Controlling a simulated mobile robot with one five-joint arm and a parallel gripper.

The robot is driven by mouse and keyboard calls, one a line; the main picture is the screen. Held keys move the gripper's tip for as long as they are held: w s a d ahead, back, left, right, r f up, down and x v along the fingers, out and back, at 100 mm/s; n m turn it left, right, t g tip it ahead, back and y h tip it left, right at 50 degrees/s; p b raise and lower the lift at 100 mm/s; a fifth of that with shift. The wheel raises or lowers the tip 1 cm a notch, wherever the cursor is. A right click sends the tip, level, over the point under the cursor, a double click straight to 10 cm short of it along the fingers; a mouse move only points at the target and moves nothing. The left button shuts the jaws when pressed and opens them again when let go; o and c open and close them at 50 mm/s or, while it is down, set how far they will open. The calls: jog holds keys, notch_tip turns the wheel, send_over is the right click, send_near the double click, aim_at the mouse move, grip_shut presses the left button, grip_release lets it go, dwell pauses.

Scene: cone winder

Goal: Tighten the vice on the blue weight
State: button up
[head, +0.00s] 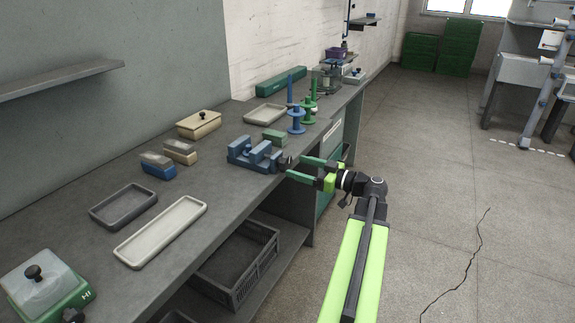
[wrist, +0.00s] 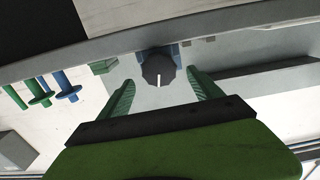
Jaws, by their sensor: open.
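The blue-grey vice (head: 240,155) stands near the front edge of the bench. Its dark round knob (head: 284,162) faces the aisle; in the wrist view the knob (wrist: 158,68) shows a white line pointing toward my gripper. My gripper (head: 295,166) is open and empty in front of the knob. In the wrist view its green fingers (wrist: 160,77) are spread on either side of the knob, apart from it. A blue block shows between the vice jaws, but I cannot tell whether it is the blue weight. A blue block with a grey top (head: 158,170) lies further left.
A green block (head: 275,137) sits behind the vice. Blue spools (head: 296,122) and green spools (head: 309,112) stand to its right. Trays (head: 160,232) and a lidded box (head: 199,124) lie on the bench. A crate (head: 238,270) sits below.

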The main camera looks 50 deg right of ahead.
aim_at(288, 164)
jog(key=x, duration=0.4)
jog(key=shift+w, duration=0.4)
jog(key=c, duration=1.4)
jog(key=shift+a, duration=0.25)
jog(key=shift+d, duration=0.1)
